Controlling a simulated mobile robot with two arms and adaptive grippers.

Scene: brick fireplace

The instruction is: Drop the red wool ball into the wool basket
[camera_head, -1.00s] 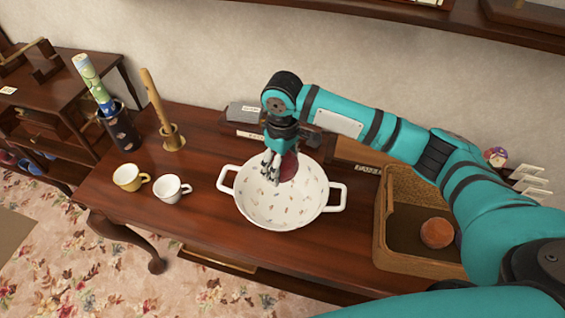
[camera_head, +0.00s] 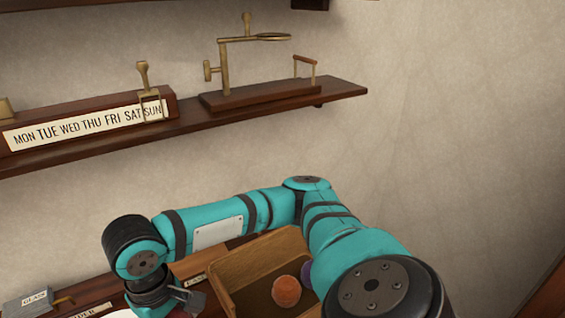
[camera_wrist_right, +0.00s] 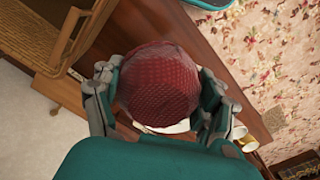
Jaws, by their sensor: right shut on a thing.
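The red wool ball (camera_wrist_right: 160,85) has a knitted texture and fills the middle of the right wrist view. My right gripper (camera_wrist_right: 160,100) is shut on it, with fingers on both sides. In the head view my right gripper (camera_head: 178,302) is at the bottom edge, left of the basket, and its lower part is cut off. The wool basket (camera_head: 262,260) is a brown open box at the bottom centre, partly hidden by my right arm. It also shows at the upper left of the right wrist view (camera_wrist_right: 48,32). My left gripper is not in view.
An orange ball (camera_head: 286,291) lies in the basket, with a purple one (camera_head: 306,274) partly behind my arm. A wall shelf (camera_head: 200,118) above bears a weekday calendar (camera_head: 85,124) and a brass stand (camera_head: 225,68). Small cups (camera_wrist_right: 245,139) show beyond the gripper.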

